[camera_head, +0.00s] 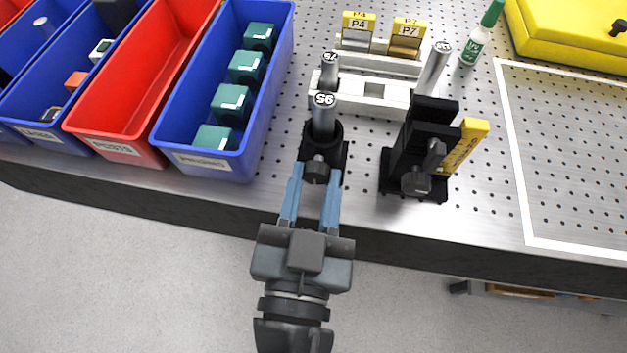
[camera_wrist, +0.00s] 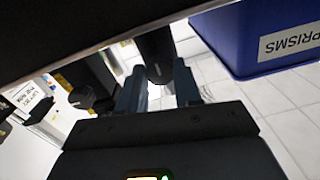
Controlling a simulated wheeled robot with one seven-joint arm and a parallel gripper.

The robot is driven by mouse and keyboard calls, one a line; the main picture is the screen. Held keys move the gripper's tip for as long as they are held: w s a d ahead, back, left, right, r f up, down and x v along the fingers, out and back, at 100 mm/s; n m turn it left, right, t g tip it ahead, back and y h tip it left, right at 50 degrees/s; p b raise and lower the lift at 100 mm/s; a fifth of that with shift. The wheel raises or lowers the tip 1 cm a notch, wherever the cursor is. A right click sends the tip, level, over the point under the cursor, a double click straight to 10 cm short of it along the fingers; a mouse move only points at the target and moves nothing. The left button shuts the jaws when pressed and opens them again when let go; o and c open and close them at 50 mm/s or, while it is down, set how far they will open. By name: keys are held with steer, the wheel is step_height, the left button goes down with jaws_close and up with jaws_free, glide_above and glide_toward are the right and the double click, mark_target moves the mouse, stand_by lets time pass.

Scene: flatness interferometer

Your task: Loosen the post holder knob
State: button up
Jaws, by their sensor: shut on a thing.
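The post holder knob (camera_head: 316,172) is black and sits on the front of the black post holder (camera_head: 337,158), which stands near the table's front edge. A silver post labelled 95 (camera_head: 323,118) stands upright in the holder. My gripper (camera_head: 313,182) reaches in from the front, with its blue fingers on either side of the knob and shut on it. In the wrist view the dark knob (camera_wrist: 158,62) lies between the two fingertips. The exact finger contact is partly hidden.
A black mount with knobs (camera_head: 424,150) and a yellow label plate (camera_head: 466,146) stands close to the right. Blue bins (camera_head: 213,165) and a red bin (camera_head: 115,148) are at left. A white rack (camera_head: 370,98) with posts is behind. Bare perforated table lies far right.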

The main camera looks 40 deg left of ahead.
steer(key=n, duration=0.4)
steer(key=shift+n+p, duration=0.3)
steer(key=shift+p, duration=0.05)
steer(key=n+p, duration=0.1)
steer(key=n, duration=0.2)
steer(key=shift+r+n, duration=0.1)
steer(key=shift+n, duration=0.2)
steer(key=n+p, duration=0.1)
steer(key=n, duration=0.3)
steer(key=shift+s+a, duration=0.1)
steer(key=n+p, duration=0.1)
steer(key=n, duration=0.3)
steer(key=shift+n+p, duration=0.3)
steer(key=shift+n, duration=0.2)
steer(key=o, duration=1)
steer(key=shift+o, duration=0.2)
